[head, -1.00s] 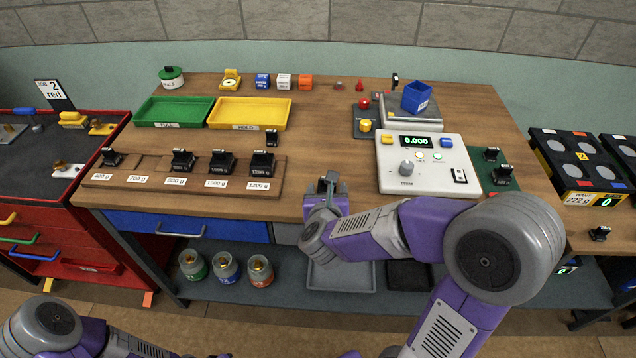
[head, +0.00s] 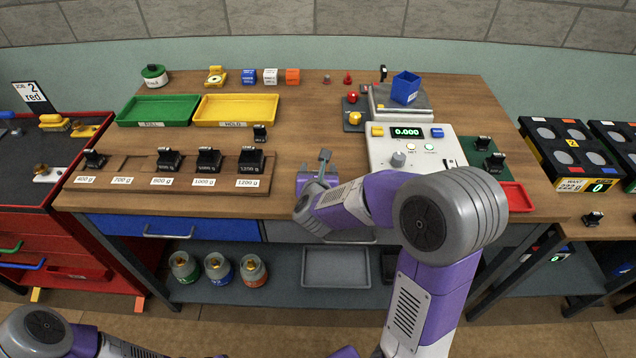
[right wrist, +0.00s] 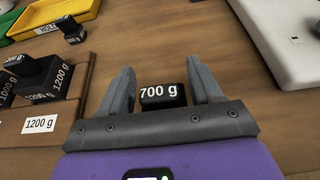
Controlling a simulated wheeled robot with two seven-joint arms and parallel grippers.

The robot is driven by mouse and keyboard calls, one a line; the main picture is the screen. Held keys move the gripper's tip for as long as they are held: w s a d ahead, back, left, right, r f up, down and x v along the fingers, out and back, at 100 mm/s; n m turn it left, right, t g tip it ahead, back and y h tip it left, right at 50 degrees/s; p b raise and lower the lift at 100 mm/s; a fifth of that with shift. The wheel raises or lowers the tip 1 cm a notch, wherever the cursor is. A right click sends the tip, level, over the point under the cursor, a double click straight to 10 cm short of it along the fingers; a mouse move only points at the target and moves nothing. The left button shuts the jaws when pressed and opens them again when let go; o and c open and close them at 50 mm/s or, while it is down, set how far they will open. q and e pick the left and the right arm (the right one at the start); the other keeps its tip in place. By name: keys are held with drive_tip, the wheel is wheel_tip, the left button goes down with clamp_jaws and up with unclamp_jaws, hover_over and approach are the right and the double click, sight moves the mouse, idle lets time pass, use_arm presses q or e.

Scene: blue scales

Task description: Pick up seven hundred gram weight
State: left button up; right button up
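The 700 g weight (right wrist: 163,96) is a small black block with white lettering. In the right wrist view it sits between the two grey fingers of my right gripper (right wrist: 163,78), which stand apart with no clear grip on it. In the head view my right gripper (head: 316,168) is over the table's front part, right of the weight rack (head: 190,185). The weight cannot be made out there, hidden by the gripper. The rack's place labelled 700 g (head: 122,181) is empty. My left gripper is not in view; only part of that arm shows at the bottom left.
Several black weights stand on the rack, with another weight (head: 260,133) behind it. A white scale console (head: 410,155) stands right of my right gripper. Green (head: 158,110) and yellow (head: 235,110) trays lie farther back. The wooden table's middle (head: 310,120) is clear.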

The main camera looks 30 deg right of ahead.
clamp_jaws()
drive_tip(key=shift+r, duration=0.1)
